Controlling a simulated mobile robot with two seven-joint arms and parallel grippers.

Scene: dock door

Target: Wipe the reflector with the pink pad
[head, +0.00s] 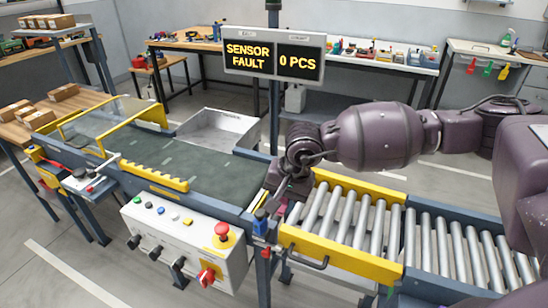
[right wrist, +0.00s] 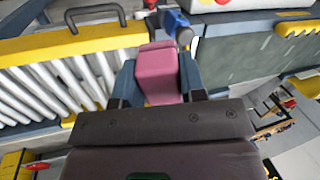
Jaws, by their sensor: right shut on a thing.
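The pink pad (right wrist: 157,72) is a block clamped between the two dark blue fingers of my right gripper (right wrist: 157,82) in the right wrist view. In the head view my right gripper (head: 286,194) is over the joint between the green belt and the rollers; the pad cannot be made out clearly there. A blue sensor-like box (head: 261,221) stands at the near edge of the belt's end. A blue part (right wrist: 177,22) also shows just beyond the pad's tip in the right wrist view; contact cannot be told. I cannot pick out the reflector for certain. My left gripper is out of view.
The green belt (head: 190,160) has a yellow toothed rail and a clear guard. A roller conveyor (head: 345,218) with yellow side rails lies to the right. A control box (head: 180,240) with a red button stands in front. A sign (head: 274,54) reads "SENSOR FAULT, 0 PCS".

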